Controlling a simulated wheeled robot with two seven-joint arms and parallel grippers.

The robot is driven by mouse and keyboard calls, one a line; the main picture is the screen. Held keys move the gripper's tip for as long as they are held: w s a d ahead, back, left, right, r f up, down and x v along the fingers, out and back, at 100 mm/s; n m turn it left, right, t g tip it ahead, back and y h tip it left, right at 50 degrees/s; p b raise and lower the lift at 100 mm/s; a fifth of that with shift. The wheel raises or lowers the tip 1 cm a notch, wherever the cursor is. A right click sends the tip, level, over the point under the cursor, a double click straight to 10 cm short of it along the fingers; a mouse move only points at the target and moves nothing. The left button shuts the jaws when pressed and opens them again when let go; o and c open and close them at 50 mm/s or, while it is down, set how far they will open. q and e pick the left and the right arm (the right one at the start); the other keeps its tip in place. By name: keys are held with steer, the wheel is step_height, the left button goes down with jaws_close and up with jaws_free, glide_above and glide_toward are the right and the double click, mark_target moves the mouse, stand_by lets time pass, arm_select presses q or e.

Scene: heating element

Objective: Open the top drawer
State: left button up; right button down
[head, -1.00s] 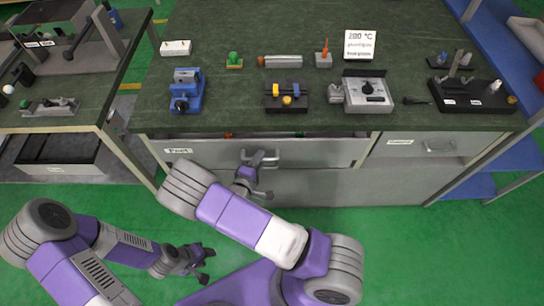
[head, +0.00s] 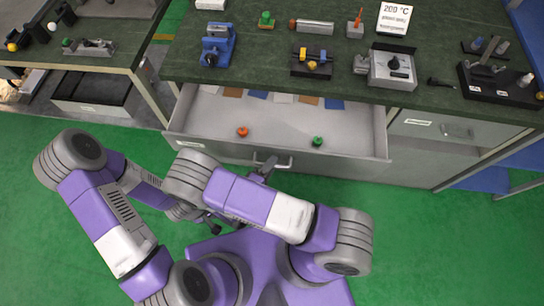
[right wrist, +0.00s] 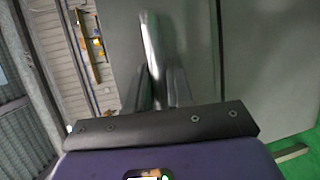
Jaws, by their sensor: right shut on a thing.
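The top drawer (head: 345,152) of the green-topped workbench stands pulled well out in the head view. Its grey front carries a metal bar handle (head: 287,163). My right gripper (head: 265,167) is shut on this handle at the middle of the drawer front. In the right wrist view the bright handle bar (right wrist: 150,45) runs between the dark fingers (right wrist: 155,88). My left gripper (head: 210,227) is low at the left, partly hidden behind my right arm and away from the drawer; its jaws do not show clearly.
Inside the drawer are an orange knob (head: 242,131), a green knob (head: 317,141) and several flat coloured pieces at the back. A smaller closed drawer (head: 430,125) is at the right. Tools and fixtures stand on the worktop (head: 270,72). Green floor (head: 420,240) is free at the right.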

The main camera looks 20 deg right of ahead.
stand_by(0.3)
steer(key=c, duration=1.1)
jaws_free()
